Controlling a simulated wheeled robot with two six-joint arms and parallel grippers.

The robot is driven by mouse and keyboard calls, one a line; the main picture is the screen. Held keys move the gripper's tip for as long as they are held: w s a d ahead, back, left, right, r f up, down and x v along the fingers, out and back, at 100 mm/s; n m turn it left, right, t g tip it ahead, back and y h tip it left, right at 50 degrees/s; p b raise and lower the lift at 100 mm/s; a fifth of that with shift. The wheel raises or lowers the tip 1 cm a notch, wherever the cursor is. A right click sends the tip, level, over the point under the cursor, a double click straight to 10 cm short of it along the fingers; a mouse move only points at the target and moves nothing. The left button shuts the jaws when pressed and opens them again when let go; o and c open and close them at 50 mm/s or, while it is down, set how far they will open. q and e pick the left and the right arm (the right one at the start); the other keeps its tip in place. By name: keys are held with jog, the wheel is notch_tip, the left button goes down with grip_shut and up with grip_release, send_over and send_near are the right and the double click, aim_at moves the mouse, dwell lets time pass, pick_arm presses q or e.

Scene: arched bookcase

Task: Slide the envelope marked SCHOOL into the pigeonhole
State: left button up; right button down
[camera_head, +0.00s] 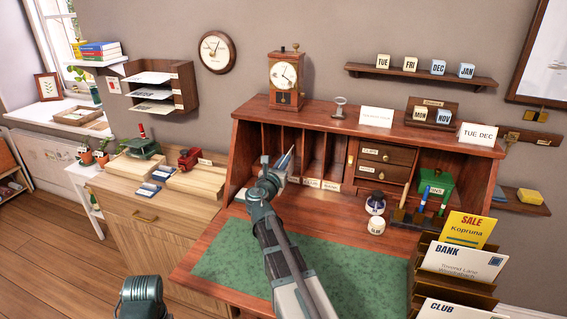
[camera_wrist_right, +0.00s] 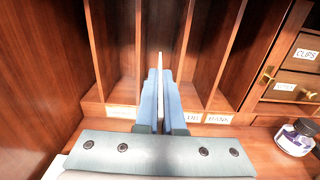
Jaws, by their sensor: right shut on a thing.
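My right gripper (camera_head: 275,172) is at the mouth of the desk's left-hand pigeonholes (camera_head: 313,150). In the right wrist view its blue fingers (camera_wrist_right: 161,100) are shut on a thin pale envelope (camera_wrist_right: 159,62), seen edge-on and upright. The envelope's far end points into the pigeonholes between upright dividers; I cannot tell how deep it is. Its marking is hidden, so I cannot read SCHOOL. In the right wrist view, labels ending in UB (camera_wrist_right: 192,118) and reading BANK (camera_wrist_right: 218,119) lie right of the fingers. A paler label (camera_wrist_right: 123,111) lies left, unreadable. My left gripper is not in view.
A stepped rack (camera_head: 426,262) holds SALE, BANK and CLUB envelopes at the front right. The green desk mat (camera_head: 225,255) is clear. Wooden dividers (camera_wrist_right: 190,60) stand close beside the fingers.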

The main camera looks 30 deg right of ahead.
jog(key=x, duration=1.1)
jog(key=shift+w, duration=0.15)
dwell(3.5)
jog(key=c, duration=1)
grip_release()
jog(key=shift+d, duration=0.1)
jog(key=shift+o, duration=0.2)
jog(key=v, duration=1.4)
jog(key=shift+d, duration=0.1)
